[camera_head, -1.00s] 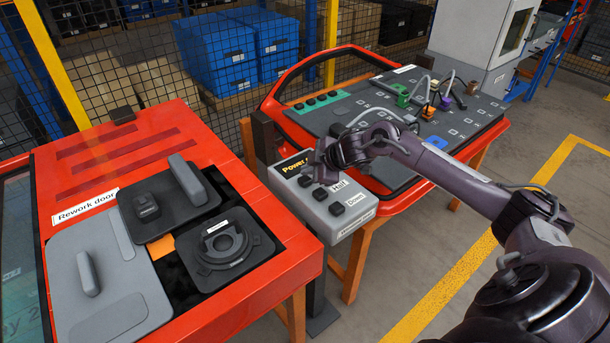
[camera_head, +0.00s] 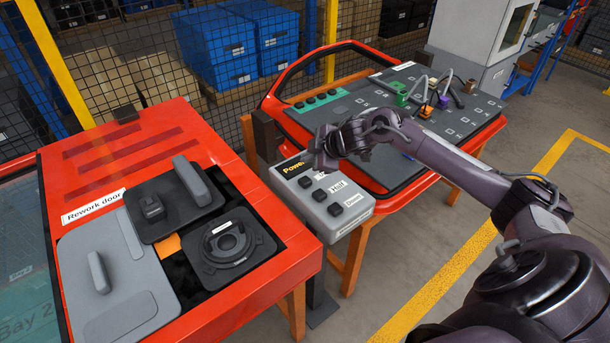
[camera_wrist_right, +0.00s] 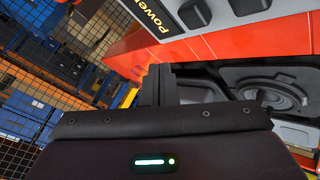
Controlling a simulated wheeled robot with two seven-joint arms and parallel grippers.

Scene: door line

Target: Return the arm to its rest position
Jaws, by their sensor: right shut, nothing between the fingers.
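My right arm reaches in from the right in the head view. Its gripper (camera_head: 318,160) is shut and empty, over the top edge of the grey control box (camera_head: 338,222) with black buttons and labels "Power", "Halt" and "Down". The box also shows upside down at the top of the right wrist view (camera_wrist_right: 205,18). In that view the shut fingers (camera_wrist_right: 158,85) point toward the red rework door table. Whether the fingers touch the box cannot be told. My left gripper is not in view.
The red rework door table (camera_head: 225,145) with grey panels stands at left. Another red door frame (camera_head: 277,85) carries a grey board with coloured connectors (camera_head: 425,97) and cables behind my right arm. Blue crates (camera_head: 225,48) sit behind a mesh fence. Floor at right is clear.

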